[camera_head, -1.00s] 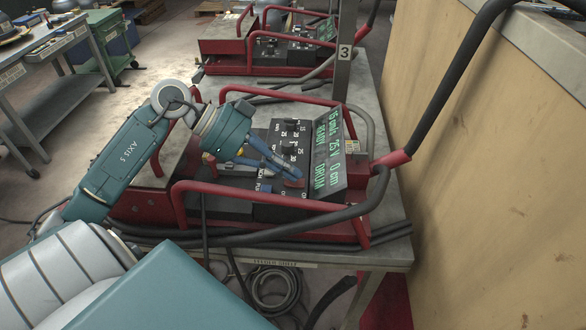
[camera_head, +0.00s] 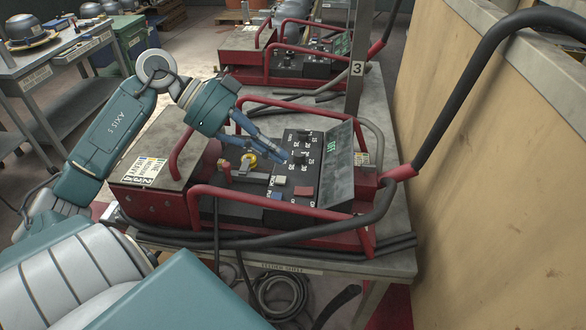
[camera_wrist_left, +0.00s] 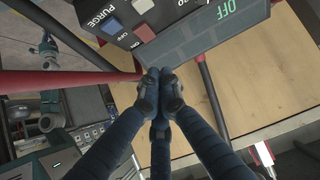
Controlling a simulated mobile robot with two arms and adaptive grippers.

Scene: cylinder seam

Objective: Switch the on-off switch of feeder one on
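The near feeder (camera_head: 160,205) is a red-framed machine on a grey bench, with a black control panel. A red switch (camera_head: 303,191) sits low on the panel; in the left wrist view the red switch (camera_wrist_left: 145,33) has OFF lettering beside it. The green-lit display (camera_head: 338,145) shows a short word, which reads OFF in the wrist view (camera_wrist_left: 224,10). I cannot read a feeder number. My left gripper (camera_head: 284,156) hovers by the panel's knobs, apart from the red switch. Its blue fingers are together and empty. My right gripper is not in view.
A yellow rotary knob (camera_head: 249,160), a white button (camera_head: 280,181) and a blue button (camera_head: 276,196) share the panel. Red guard bars (camera_head: 265,199) and a thick black cable (camera_head: 350,215) surround it. A similar machine (camera_head: 300,65) stands behind, and a wooden partition (camera_head: 480,180) at right.

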